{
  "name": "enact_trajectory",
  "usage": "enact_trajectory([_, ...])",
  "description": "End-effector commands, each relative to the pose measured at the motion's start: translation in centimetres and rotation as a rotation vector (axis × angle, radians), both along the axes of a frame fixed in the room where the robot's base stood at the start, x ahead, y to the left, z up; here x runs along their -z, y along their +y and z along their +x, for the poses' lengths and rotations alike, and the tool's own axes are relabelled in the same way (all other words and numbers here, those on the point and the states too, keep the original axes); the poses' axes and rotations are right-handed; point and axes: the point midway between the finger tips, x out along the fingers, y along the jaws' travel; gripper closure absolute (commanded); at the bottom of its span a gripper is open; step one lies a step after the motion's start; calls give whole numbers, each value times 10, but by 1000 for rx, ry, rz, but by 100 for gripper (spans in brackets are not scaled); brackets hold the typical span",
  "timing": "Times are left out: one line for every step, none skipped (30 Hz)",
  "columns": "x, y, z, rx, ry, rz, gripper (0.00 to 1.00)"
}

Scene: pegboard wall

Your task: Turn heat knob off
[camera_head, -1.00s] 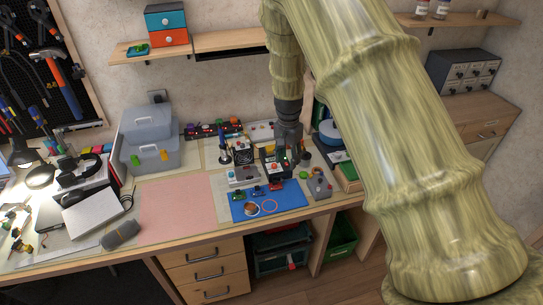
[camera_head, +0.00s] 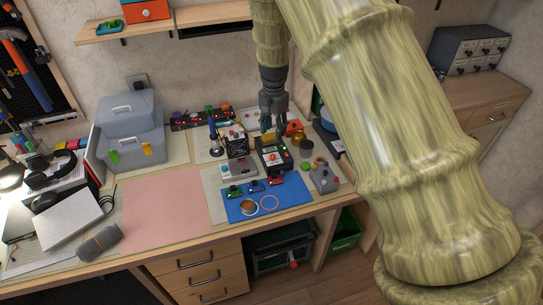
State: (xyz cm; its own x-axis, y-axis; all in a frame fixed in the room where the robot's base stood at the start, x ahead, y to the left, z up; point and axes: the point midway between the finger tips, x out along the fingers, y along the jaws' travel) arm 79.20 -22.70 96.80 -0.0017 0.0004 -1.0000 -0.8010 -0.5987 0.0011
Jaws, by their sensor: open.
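My gripper (camera_head: 270,130) points down over the back of the bench. Its fingers are open, with nothing seen between them. A black boxy device (camera_head: 274,160) with small green and red spots stands just in front of and below it. Whether the fingertips touch anything is too small to tell. A grey box (camera_head: 239,170) with a red spot stands left of the black device, and another grey box (camera_head: 325,180) with a small coloured top stands to its right. I cannot make out which part is the heat knob or how it is turned.
A blue mat (camera_head: 290,196) with small parts lies in front of the devices. A pink mat (camera_head: 165,210) is clear to the left. A grey toolbox (camera_head: 130,150) and a dark strip with coloured knobs (camera_head: 200,118) stand at the back. My arm covers the right side.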

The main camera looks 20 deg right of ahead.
Motion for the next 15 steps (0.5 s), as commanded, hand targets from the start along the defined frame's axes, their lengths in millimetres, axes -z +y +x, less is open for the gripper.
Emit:
enact_trajectory([10, 0, 0, 0, 0, 0, 58])
enact_trajectory([12, 0, 0, 0, 0, 0, 58])
enact_trajectory([14, 1, 0, -1, 0, 0, 58])
enact_trajectory([15, 1, 0, -1, 0, 0, 58])
enact_trajectory([15, 1, 0, -2, 0, 0, 58])
enact_trajectory([16, 1, 1, -2, 0, 0, 58])
enact_trajectory([17, 2, 1, -2, 0, 0, 58])
enact_trajectory([18, 2, 1, -2, 0, 0, 58])
enact_trajectory([20, 2, 1, -3, 0, 0, 58])
enact_trajectory([23, 2, 1, -3, 0, 0, 58])
enact_trajectory([26, 2, 0, -3, 1, 0, 58])
enact_trajectory([30, 2, 0, -2, 2, 1, 58])
enact_trajectory([34, 2, 0, -2, 3, 0, 58])
enact_trajectory([37, 2, 0, -2, 2, 1, 58])
enact_trajectory([43, 2, 0, -1, 1, 0, 58])
